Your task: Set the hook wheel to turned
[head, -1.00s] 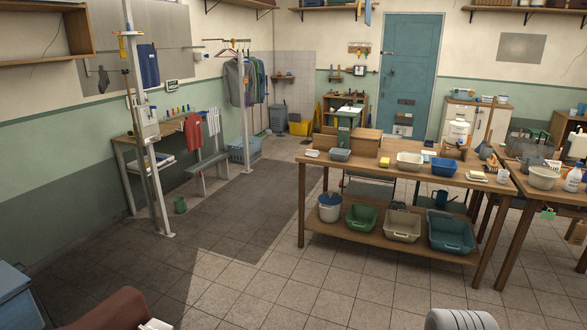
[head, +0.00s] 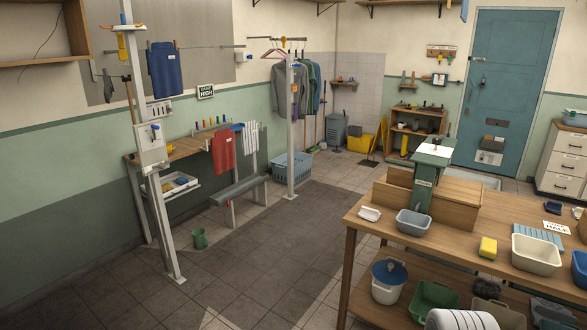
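I cannot surely pick out the hook wheel. A pale post (head: 146,150) stands at the left, in front of the green and cream wall. It carries a white box (head: 151,146) with a small blue part, and a yellow piece (head: 121,45) hangs by its top. A second post (head: 291,130) holds a clothes rack (head: 279,40) with small coloured pieces on top. These parts are too small to tell a wheel. My gripper is not in view.
A wooden table (head: 362,230) with tubs fills the lower right. The tiled floor (head: 270,255) between is largely clear.

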